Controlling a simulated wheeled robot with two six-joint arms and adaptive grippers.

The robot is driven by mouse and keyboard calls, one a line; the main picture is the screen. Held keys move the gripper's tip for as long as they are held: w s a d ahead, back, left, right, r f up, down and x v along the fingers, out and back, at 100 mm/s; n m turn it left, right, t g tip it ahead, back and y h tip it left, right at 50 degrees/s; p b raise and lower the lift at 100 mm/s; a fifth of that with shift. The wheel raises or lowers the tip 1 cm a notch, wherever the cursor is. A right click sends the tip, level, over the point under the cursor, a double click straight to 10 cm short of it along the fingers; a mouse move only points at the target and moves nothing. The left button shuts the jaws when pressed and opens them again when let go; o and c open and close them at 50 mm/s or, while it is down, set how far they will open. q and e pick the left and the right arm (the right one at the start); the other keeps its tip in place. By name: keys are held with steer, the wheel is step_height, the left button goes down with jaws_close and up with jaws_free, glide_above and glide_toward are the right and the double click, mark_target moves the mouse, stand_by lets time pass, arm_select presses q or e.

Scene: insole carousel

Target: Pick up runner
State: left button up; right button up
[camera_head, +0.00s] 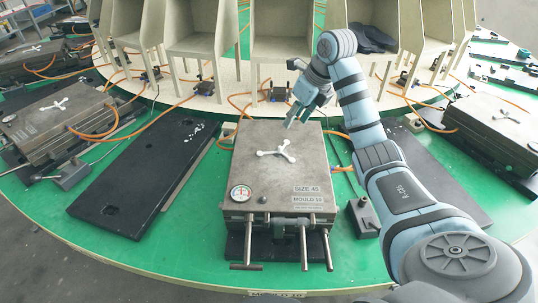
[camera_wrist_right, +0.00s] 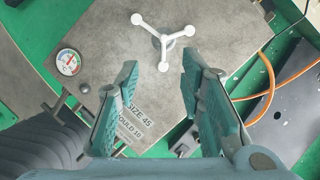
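The runner (camera_head: 279,151), a small white three-armed piece with round ends, lies on top of the grey metal mould (camera_head: 252,180) marked SIZE 45, MOULD 10. It also shows in the right wrist view (camera_wrist_right: 164,42), just beyond the fingertips and roughly between their lines. My right gripper (camera_head: 291,122) is above the far part of the mould, close to the runner but apart from it. In the right wrist view the gripper (camera_wrist_right: 160,68) has its two teal fingers spread with nothing between them. My left gripper is not in view.
Black plates (camera_head: 130,190) lie on the green carousel top (camera_head: 190,245). Other moulds (camera_head: 60,118) stand left and right. Orange hoses (camera_head: 335,134) and pale cubbies (camera_head: 285,35) are behind.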

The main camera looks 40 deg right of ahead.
mark_target(281, 147)
steer(key=b+x, duration=0.1)
steer(key=x, duration=0.4)
steer(key=b+x, duration=0.1)
steer(key=x, duration=0.4)
steer(key=b+x, duration=0.2)
steer(key=x, duration=0.3)
steer(key=shift+s+d+f, duration=0.1)
steer(key=shift+s+d, duration=0.1)
steer(key=shift+d, duration=0.15)
steer(key=c, duration=0.8)
